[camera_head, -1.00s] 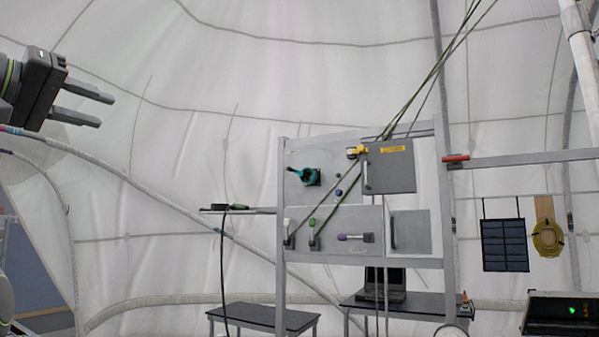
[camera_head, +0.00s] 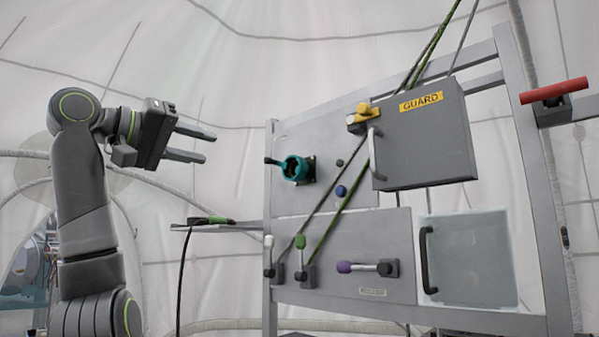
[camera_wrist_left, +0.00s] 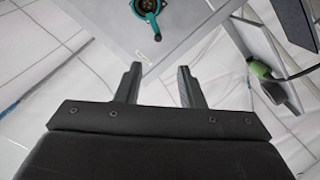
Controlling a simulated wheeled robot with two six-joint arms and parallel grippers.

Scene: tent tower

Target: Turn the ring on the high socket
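The high socket with its teal ring (camera_head: 296,168) sits on the upper left of the grey panel (camera_head: 330,235). In the left wrist view the teal ring (camera_wrist_left: 146,6) is at the top edge, partly cut off, ahead of the fingertips. My left gripper (camera_head: 210,147) is raised to the left of the panel, open and empty, its fingers pointing right toward the socket with a gap between. The open fingers also show in the left wrist view (camera_wrist_left: 160,75). My right gripper is not in view.
A grey box marked GUARD (camera_head: 425,140) with a yellow latch stands out at the panel's upper right. Levers with white, green and purple (camera_head: 344,267) grips are below. A shelf with a green-ended cable plug (camera_head: 212,220) is left of the panel. Taut ropes cross the panel.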

